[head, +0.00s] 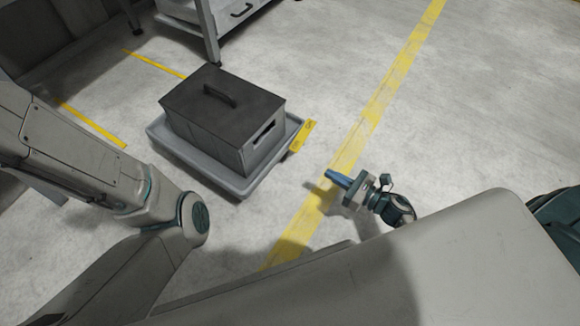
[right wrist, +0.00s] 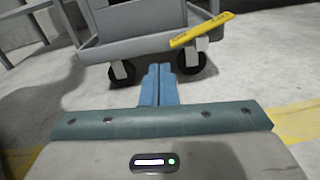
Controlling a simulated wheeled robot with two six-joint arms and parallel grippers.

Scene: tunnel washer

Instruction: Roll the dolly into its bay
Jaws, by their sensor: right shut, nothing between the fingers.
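The dolly (head: 240,186) is a low grey tray on castors, standing on the floor left of the long yellow line. It carries a dark lidded box (head: 225,110) with a handle on top. A yellow tag (head: 302,136) sticks out at the dolly's right corner. Two short yellow floor lines (head: 95,126) (head: 155,65) to its left look like the bay's marking. My right gripper (head: 338,179) is shut and empty, apart from the dolly on its right. In the right wrist view its fingers (right wrist: 159,72) point toward the dolly's edge (right wrist: 130,47) and castors (right wrist: 122,72). My left gripper is out of view.
A metal table or rack (head: 212,45) with a leg and a white drawer unit stands behind the dolly. A dark wall or cabinet is at the upper left. The floor right of the long yellow line (head: 375,108) is clear.

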